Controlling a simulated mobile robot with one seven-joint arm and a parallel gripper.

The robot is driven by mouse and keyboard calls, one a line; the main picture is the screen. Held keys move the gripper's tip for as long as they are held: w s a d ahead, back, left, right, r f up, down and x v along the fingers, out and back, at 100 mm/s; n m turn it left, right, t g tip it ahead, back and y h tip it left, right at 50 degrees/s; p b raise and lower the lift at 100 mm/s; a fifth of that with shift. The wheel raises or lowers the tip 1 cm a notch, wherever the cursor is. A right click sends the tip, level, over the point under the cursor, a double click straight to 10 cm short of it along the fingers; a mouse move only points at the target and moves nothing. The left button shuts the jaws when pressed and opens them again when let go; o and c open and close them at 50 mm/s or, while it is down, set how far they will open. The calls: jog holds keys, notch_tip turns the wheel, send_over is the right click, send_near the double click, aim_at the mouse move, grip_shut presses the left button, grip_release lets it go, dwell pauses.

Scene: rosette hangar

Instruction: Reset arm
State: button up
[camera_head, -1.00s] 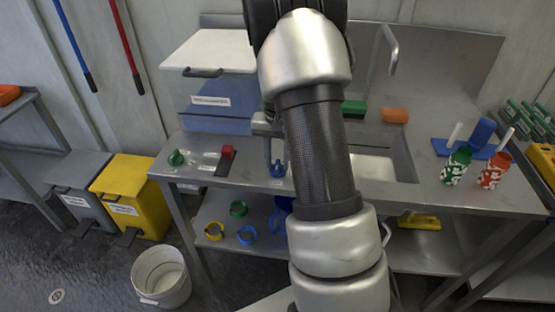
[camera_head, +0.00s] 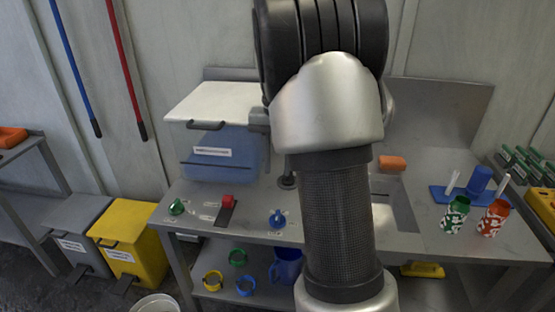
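My arm rises through the middle of the view, its silver and black links covering part of the steel sink bench (camera_head: 420,215). My gripper (camera_head: 259,118) is almost wholly hidden behind the arm. Only a small grey part shows at the arm's left, in front of the blue bin with a white lid (camera_head: 222,155). Its fingers cannot be made out, and nothing held is visible.
On the bench stand a green piece (camera_head: 177,207), a red-topped piece (camera_head: 228,203), a blue piece (camera_head: 278,218), an orange sponge (camera_head: 391,163), and green (camera_head: 455,216) and red (camera_head: 494,218) spotted bottles. A yellow bin (camera_head: 133,240) stands left. A white bucket (camera_head: 156,304) is cut off below.

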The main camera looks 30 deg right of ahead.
jog(key=shift+r, duration=0.35)
jog(key=s+a+r+n+t+p, duration=0.2)
jog(key=s+a+r+n+p, duration=0.15)
jog(key=s+a+r, duration=0.5)
jog(key=s+a+r+n+t+p, duration=0.1)
jog(key=s+a+r+p, duration=0.1)
jog(key=s, duration=0.5)
jog(key=s+a+r+n+t+p, duration=0.2)
jog(key=s+a+r, duration=0.2)
jog(key=s, duration=0.3)
jog(key=shift+s+r+t, duration=0.3)
jog(key=shift+s, duration=0.1)
jog(key=shift+n, duration=0.25)
